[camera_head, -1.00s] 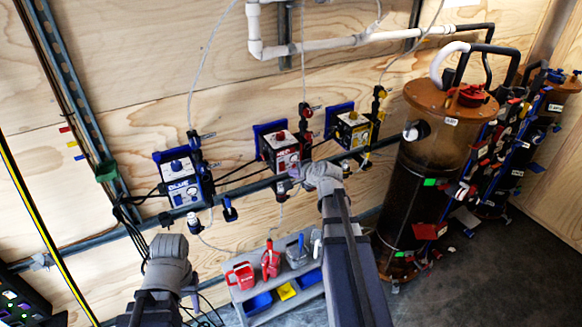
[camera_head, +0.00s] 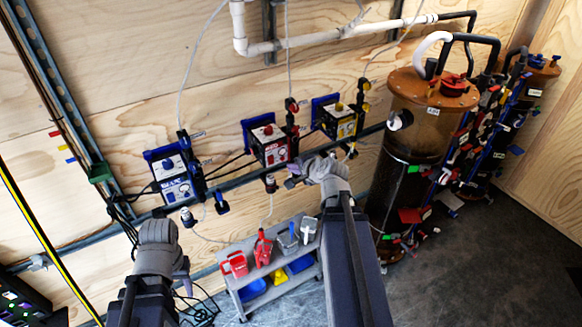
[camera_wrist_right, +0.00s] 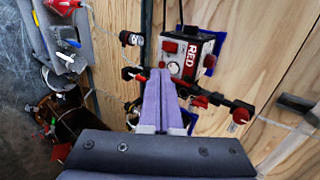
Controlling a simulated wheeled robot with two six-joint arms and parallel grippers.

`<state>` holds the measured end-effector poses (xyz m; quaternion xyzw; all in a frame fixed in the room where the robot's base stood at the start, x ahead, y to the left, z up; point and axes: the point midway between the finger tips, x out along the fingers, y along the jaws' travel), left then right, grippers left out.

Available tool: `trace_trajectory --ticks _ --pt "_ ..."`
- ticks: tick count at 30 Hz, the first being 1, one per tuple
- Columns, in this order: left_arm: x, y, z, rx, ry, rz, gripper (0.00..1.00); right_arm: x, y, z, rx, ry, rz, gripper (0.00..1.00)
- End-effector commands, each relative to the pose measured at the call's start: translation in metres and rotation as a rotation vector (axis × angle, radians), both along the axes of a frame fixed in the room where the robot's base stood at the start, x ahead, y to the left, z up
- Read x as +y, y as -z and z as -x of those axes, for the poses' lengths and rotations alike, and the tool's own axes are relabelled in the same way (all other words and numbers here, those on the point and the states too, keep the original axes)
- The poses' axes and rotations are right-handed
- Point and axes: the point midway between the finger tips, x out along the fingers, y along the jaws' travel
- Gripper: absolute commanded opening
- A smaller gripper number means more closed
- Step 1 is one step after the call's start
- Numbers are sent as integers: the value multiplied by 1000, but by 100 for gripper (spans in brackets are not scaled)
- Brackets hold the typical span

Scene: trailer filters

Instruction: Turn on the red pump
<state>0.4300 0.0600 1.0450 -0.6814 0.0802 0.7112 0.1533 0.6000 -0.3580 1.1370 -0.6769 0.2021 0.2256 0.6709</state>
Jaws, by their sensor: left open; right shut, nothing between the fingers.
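My right gripper (camera_head: 291,181) is shut and empty, just below and to the right of the pump in the head view. In the right wrist view its closed purple fingers (camera_wrist_right: 161,78) point at the pump's lower edge; contact cannot be told. My left gripper (camera_head: 183,270) is open, low on the left, its fingers mostly hidden by its wrist.
The blue pump (camera_head: 174,172) is left and the yellow pump (camera_head: 338,119) right, with valves and tubing along the rail. A grey cart (camera_head: 275,279) with red tools stands below. A large brown tank (camera_head: 408,165) stands to the right, close to my right arm.

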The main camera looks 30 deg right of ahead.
Motion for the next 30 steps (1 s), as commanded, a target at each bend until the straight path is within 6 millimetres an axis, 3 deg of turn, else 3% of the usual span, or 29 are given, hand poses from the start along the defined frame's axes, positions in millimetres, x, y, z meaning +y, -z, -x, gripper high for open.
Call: trace_trajectory --ticks 3,14,30 --pt "0 11 0 0 1 0 49 2 11 3 -1 0 1 0" --pt "0 12 0 0 1 0 49 2 12 0 -1 0 3 0" --pt "0 71 0 0 -1 0 49 4 71 -80 -1 0 2 0"
